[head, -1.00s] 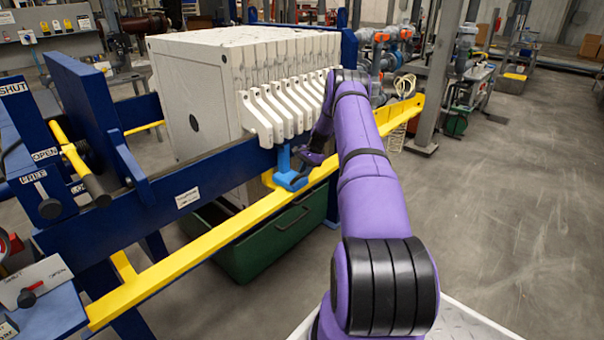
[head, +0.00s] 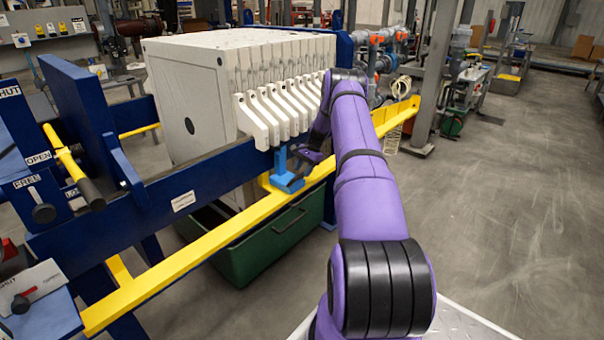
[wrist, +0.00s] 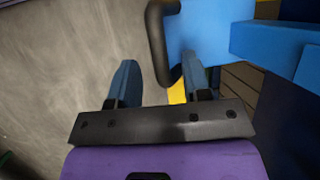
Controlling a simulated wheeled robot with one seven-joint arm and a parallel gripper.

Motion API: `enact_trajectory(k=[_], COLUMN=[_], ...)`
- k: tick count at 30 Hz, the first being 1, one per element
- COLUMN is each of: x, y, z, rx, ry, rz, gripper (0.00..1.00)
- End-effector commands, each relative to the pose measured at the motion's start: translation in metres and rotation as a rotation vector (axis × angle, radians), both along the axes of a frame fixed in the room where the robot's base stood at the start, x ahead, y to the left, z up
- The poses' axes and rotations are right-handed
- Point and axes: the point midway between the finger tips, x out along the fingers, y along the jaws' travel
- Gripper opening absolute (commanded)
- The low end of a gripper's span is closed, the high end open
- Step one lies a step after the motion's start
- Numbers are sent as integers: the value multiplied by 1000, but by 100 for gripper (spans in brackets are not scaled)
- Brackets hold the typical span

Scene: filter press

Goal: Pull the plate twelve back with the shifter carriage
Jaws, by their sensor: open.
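The shifter carriage (head: 281,160) is light blue and sits on the yellow side rail, below the plates' handles. In the wrist view the carriage's blue body (wrist: 203,28) shows at upper centre, with its black looped handle (wrist: 157,45) on the left side. My gripper (head: 302,160) is at the carriage in the head view. In the wrist view my gripper (wrist: 160,75) is open, with the handle's end appearing between its two fingers. I cannot tell whether they touch. The white filter plates (head: 270,60) stand in a pack with sloping handles. I cannot tell which is plate twelve.
The yellow rail (head: 200,258) runs along the near side of the blue press frame. A green bin (head: 262,248) stands beneath. Yellow lever (head: 62,150) and control panel are at left. Open floor (head: 510,220) lies to the right; a grey post (head: 432,80) stands behind.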

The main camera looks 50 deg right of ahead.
Motion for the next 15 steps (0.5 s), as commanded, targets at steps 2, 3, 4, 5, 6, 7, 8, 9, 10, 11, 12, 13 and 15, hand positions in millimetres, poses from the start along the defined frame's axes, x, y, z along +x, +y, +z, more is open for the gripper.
enact_trajectory(k=[2, 3, 4, 5, 6, 7, 8, 9, 10, 11, 12, 13, 15], x=[-2, -4, -5, -6, -7, -8, -9, -10, -11, -12, -13, -13, -14], y=[-6, -10, -12, -14, -17, -19, -21, -24, -26, -27, -29, -31, -33], z=[14, 22, 27, 32, 39, 44, 49, 55, 59, 62, 67, 70, 76], rx=[-2, -3, -3, -2, -2, -2, -2, -2, -2, -1, -1, -1, -1], ry=[-2, -2, -2, -2, -1, -1, -1, -1, -1, 0, 0, 0, 0], rz=[-1, -1, -1, -1, -2, -2, -2, -2, -2, -1, -1, -1, -1], gripper=[44, 44, 44, 44, 44, 44, 44, 44, 44, 44, 44, 44, 44])
